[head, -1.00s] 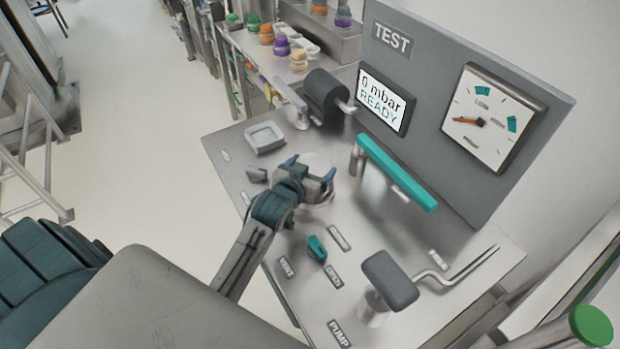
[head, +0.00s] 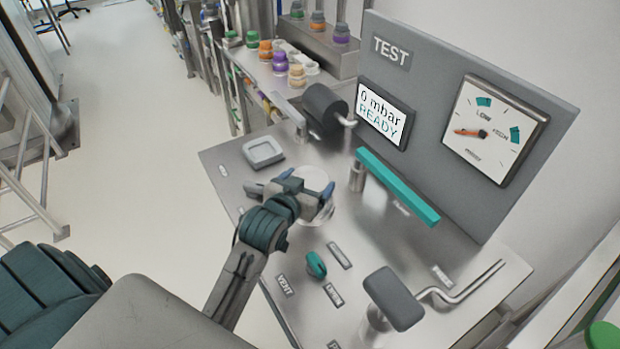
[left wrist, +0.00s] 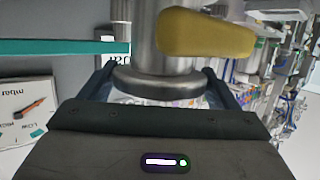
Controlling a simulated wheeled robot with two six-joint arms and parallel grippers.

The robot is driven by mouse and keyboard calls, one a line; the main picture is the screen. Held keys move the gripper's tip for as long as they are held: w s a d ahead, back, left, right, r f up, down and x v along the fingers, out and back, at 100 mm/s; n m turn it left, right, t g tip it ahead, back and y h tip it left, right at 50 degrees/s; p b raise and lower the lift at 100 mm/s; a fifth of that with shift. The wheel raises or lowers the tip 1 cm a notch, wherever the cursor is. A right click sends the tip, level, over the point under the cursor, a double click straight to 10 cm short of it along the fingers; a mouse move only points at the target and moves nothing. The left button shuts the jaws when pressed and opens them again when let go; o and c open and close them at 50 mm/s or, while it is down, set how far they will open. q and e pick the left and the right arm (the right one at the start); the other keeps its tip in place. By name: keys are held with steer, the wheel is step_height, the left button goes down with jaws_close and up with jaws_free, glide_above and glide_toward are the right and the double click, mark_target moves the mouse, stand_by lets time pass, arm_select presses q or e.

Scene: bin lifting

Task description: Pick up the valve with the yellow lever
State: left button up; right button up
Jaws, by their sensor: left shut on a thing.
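The valve (left wrist: 165,45) shows close up in the left wrist view as a round metal body with a flange. Its yellow lever (left wrist: 206,34) sticks out to the right there. My left gripper (left wrist: 160,95) has a finger on each side of the metal body and is shut on it. In the head view my left gripper (head: 304,184) is over the steel bench (head: 225,158), beside a pale round seat (head: 318,178). The valve is hidden there behind the gripper. My right gripper is not in view.
A grey panel carries a READY display (head: 381,112) and a dial (head: 492,128). A teal bar (head: 397,187) stands before it. A square grey tray (head: 263,152), a small teal knob (head: 316,265) and a grey-padded lever (head: 394,296) are on the bench around the gripper.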

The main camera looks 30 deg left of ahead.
arm_select(q)
steer(key=s+d+r+p, duration=0.1)
steer(key=s+d, duration=0.3)
steer(key=s, duration=0.7)
steer(key=shift+s+r, duration=0.2)
steer(key=shift+s, duration=0.15)
